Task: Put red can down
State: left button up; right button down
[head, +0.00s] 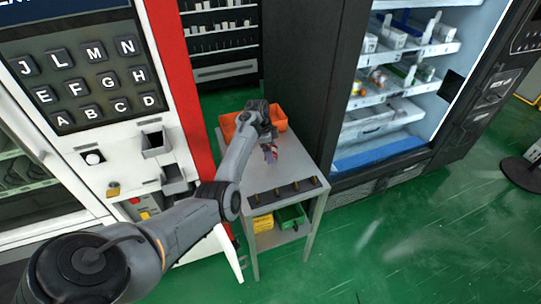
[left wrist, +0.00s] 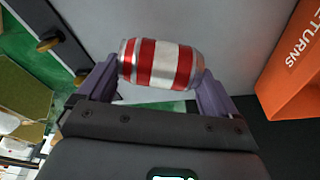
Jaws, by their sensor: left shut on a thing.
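The red can (left wrist: 158,64), banded red and silver, lies crosswise between the two purple fingers of my left gripper (left wrist: 160,78) in the left wrist view. The gripper is shut on the can's two ends. In the head view my left gripper (head: 269,150) hangs over the grey cart's top (head: 262,176), and only a small reddish bit of the can shows there. I cannot tell whether the can touches the cart top. My right gripper is in neither view.
An orange bin (head: 283,122) stands at the back of the cart; it is also at the right in the left wrist view (left wrist: 295,70), marked "RETURNS". A dark strip with knobs (head: 283,194) lies along the cart's front. Yellow (head: 263,223) and green (head: 290,217) bins sit below.

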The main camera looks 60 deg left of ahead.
pick_arm(q)
jog(key=x, duration=0.3)
jog(key=shift+s+a, duration=0.2)
jog(key=shift+s, duration=0.15)
jog(key=shift+f, duration=0.1)
jog(key=o, duration=0.8)
